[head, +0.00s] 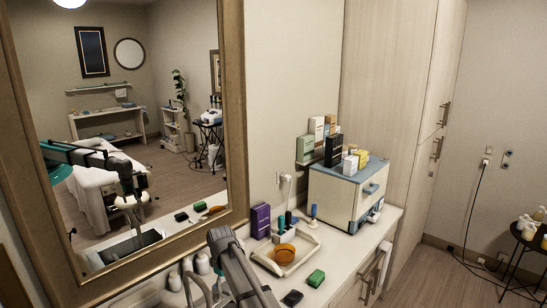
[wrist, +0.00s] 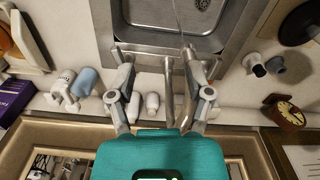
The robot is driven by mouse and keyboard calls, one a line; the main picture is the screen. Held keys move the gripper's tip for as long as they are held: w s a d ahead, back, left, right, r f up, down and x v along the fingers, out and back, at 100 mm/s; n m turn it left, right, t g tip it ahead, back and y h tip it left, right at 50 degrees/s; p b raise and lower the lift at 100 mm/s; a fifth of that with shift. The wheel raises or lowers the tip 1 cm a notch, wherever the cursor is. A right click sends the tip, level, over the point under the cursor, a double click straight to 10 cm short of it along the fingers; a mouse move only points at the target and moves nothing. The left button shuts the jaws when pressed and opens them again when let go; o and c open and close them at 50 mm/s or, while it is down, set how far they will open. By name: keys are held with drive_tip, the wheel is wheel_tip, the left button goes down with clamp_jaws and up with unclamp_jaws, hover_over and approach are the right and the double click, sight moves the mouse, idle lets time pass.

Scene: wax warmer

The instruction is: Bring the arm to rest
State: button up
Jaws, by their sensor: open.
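My gripper (wrist: 156,56) shows in the wrist view with its two fingers spread wide apart. Nothing is held between them. It is over the back of the counter, just short of the metal sink (wrist: 140,44). A metal tap (wrist: 188,88) shows between the fingers, close to the right one; I cannot tell whether they touch. In the head view my arm (head: 236,266) reaches down at the lower middle, in front of the mirror. The gripper itself is not directly visible there; the arm's reflection shows in the mirror (head: 238,120).
White bottles (wrist: 152,104) stand near the fingers. A small brown clock (wrist: 288,114) is at the right.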

drive_tip(key=s+d+f+m+b, duration=0.4)
drive_tip(key=s+d+f+b, duration=0.2)
drive_tip(key=d, duration=0.5)
drive_tip(key=s+d+f+m+b, duration=0.3)
drive_tip(key=s+d+f+b, duration=0.3)
drive_tip(key=d, duration=0.5)
drive_tip(key=s+d+f+m+b, duration=0.4)
drive_tip(key=s+d+f+b, duration=0.2)
drive_tip(key=d, duration=0.5)
wheel_tip(320, 180, down, 2)
drive_tip(key=shift+s+d+f+m+b, duration=0.1)
drive_tip(key=shift+s+d+m+b, duration=0.2)
drive_tip(key=shift+b, duration=0.6)
drive_tip(key=shift+c, duration=0.6)
drive_tip(key=shift+s, duration=0.1)
